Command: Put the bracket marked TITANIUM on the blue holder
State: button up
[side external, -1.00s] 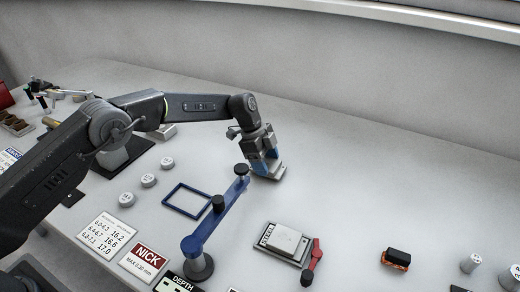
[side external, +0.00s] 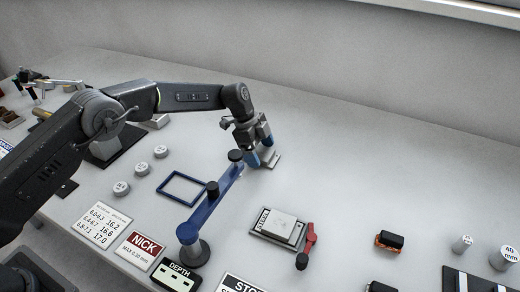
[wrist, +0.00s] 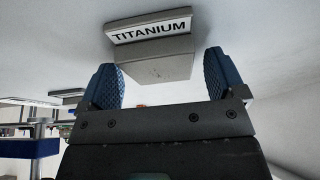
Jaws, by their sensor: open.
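The TITANIUM bracket (wrist: 152,45) is a grey piece with a white label strip, lying on the table in front of my fingers in the wrist view. Its edge (side external: 274,161) shows beside my gripper in the side external view. My gripper (side external: 262,154) is low at the table, behind the far end of a blue bar. Its blue ridged fingers (wrist: 168,78) are apart, with the bracket's near part between or just beyond them; contact is unclear. A blue rectangular frame (side external: 164,190) lies flat, left of the blue bar (side external: 216,199). I cannot tell which is the holder.
A STEEL plate with a block (side external: 279,228) and a red lever (side external: 309,239) are front right. Right of my gripper is clear.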

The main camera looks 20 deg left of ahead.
jog(key=s+a+r+n, duration=0.1)
jog(key=s+a+r, duration=0.15)
jog(key=r, duration=0.45)
jog(key=s+a+r+n+t+y, duration=0.1)
jog(key=a+r+n, duration=0.15)
jog(key=r, duration=0.45)
jog(key=s+a+r, duration=0.2)
jog(key=a+r, duration=0.2)
jog(key=r, duration=0.4)
jog(key=s+a+r+n+t+y, duration=0.1)
jog(key=s+a+r+n, duration=0.1)
jog(key=s, duration=0.5)
jog(key=s+a+r+n+t, duration=0.1)
jog(key=s+n, duration=0.3)
jog(key=s, duration=0.4)
jog(key=s+a+r+n+t+y, duration=0.1)
jog(key=s+a+r+n, duration=0.2)
jog(key=s, duration=0.5)
jog(key=shift+s+a+r+n+y, duration=0.15)
jog(key=shift+a+n+y, duration=0.15)
jog(key=shift+n, duration=0.05)
jog(key=shift+o, duration=0.4)
jog(key=s+a+f+n+t+y, duration=0.1)
jog(key=s+f+n, duration=0.3)
jog(key=s, duration=0.6)
jog(key=shift+s+a+f+n+t, duration=0.2)
jog(key=shift+a+f+n+t, duration=0.1)
jog(key=shift+a+f, duration=0.35)
jog(key=shift+w+d, duration=0.1)
